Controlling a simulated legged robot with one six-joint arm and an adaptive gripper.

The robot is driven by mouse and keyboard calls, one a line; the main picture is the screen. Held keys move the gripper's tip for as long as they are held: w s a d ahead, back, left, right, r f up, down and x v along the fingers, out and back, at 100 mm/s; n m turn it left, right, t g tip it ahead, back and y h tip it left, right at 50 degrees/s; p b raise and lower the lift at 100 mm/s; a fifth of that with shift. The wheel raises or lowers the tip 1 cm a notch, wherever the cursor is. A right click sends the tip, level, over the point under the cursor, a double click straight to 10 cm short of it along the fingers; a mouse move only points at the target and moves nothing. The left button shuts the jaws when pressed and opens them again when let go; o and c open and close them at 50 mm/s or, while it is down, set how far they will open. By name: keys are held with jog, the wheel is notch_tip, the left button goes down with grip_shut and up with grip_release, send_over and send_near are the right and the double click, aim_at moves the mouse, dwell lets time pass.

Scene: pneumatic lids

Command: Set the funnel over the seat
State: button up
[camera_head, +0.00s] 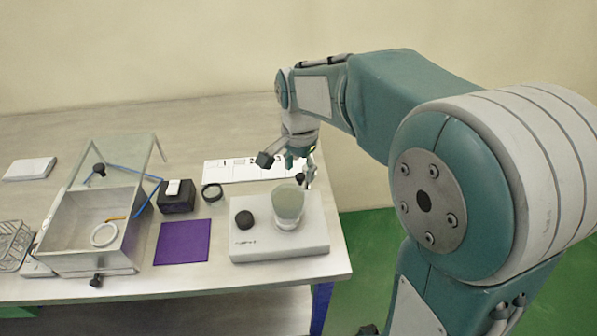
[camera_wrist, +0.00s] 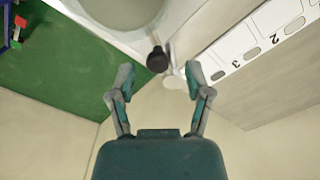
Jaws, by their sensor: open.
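The pale, wide-topped round piece (camera_head: 288,203), which looks like the funnel, stands upright on the right half of a white block (camera_head: 250,246). A pale round base shows under it; I cannot tell whether that is the seat. Its rim also shows at the top of the wrist view (camera_wrist: 125,8). A small black knob (camera_wrist: 157,60) sits beside that rim, just ahead of my fingertips; it also shows in the head view (camera_head: 301,178). My gripper (camera_wrist: 160,80) is open and empty, behind the block, with the knob beyond its jaws.
A black round cap (camera_head: 244,219) sits on the block's left half. An open metal box (camera_head: 75,262) holds a white ring (camera_head: 103,234). A numbered white strip (camera_head: 230,171) lies behind.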

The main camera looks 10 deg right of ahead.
aim_at(298, 175)
notch_tip(298, 175, up, 10)
jog(key=shift+a+r, duration=0.2)
dwell(0.4)
jog(key=s+d+f+n+t, duration=0.1)
jog(key=s+d+n, duration=0.3)
jog(key=s, duration=0.5)
jog(key=s+d+f+n+t, duration=0.2)
jog(key=s+d+n+t, duration=0.1)
jog(key=s, duration=0.6)
jog(key=n+t, duration=0.1)
jog(key=n, duration=0.1)
jog(key=shift+s+d+f+n+t, duration=0.25)
jog(key=shift+s+d+n+t, duration=0.05)
jog(key=shift+d, duration=0.1)
